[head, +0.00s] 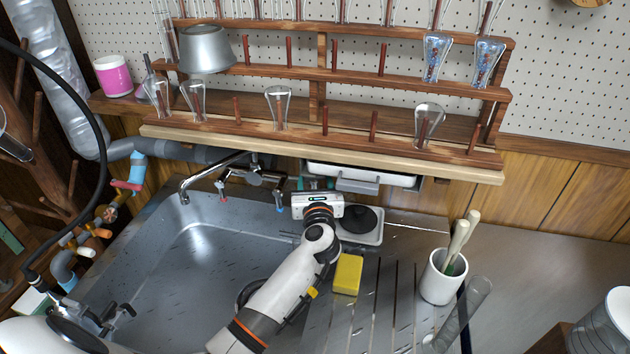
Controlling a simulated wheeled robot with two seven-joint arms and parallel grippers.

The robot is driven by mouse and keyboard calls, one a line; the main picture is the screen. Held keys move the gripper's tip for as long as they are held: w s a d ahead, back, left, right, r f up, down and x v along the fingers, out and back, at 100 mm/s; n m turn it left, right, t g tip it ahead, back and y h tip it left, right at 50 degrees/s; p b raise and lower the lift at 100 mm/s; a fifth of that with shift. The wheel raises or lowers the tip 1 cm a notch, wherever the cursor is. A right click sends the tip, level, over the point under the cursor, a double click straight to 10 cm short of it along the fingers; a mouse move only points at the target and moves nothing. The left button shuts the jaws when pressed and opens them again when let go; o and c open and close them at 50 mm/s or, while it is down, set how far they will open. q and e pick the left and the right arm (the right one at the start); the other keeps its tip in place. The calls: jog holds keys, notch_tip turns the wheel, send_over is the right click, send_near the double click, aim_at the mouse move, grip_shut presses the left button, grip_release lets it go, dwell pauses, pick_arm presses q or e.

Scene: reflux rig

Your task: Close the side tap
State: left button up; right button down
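The chrome sink tap (235,178) stands at the back of the steel sink, with a red-marked handle (223,196) on the left and a blue-marked one (281,207) on the right. A red lever (127,186) sits on the blue pipe fitting at the left; I cannot tell which of these is the side tap, or its setting. My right gripper (317,205) is at the sink's back edge, right of the blue-marked handle; its fingers are hidden behind its housing. My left gripper (118,314) is over the sink's left side, its dark fingers apart and empty.
A wooden rack (320,137) with glassware overhangs the back. A yellow sponge (347,274) lies beside my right arm. A white cup of brushes (442,277) stands further right. Pipes and a black hose (101,130) crowd the left. The counter at right is mostly clear.

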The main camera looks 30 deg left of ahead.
pick_arm(q)
jog(key=shift+c, duration=0.8)
jog(key=m+h+p, duration=0.1)
jog(key=m+t+h+p, duration=0.1)
jog(key=p, duration=0.1)
jog(key=t+h+p, duration=0.1)
jog(key=h, duration=0.1)
jog(key=shift+s+a+r+m, duration=0.1)
jog(key=shift+a+r+m, duration=0.15)
jog(key=shift+m, duration=0.15)
jog(key=shift+f+m+h+p, duration=0.15)
jog(key=shift+m+h+p, duration=0.25)
jog(key=shift+h+p, duration=0.2)
jog(key=shift+f, duration=0.1)
jog(key=o, duration=1)
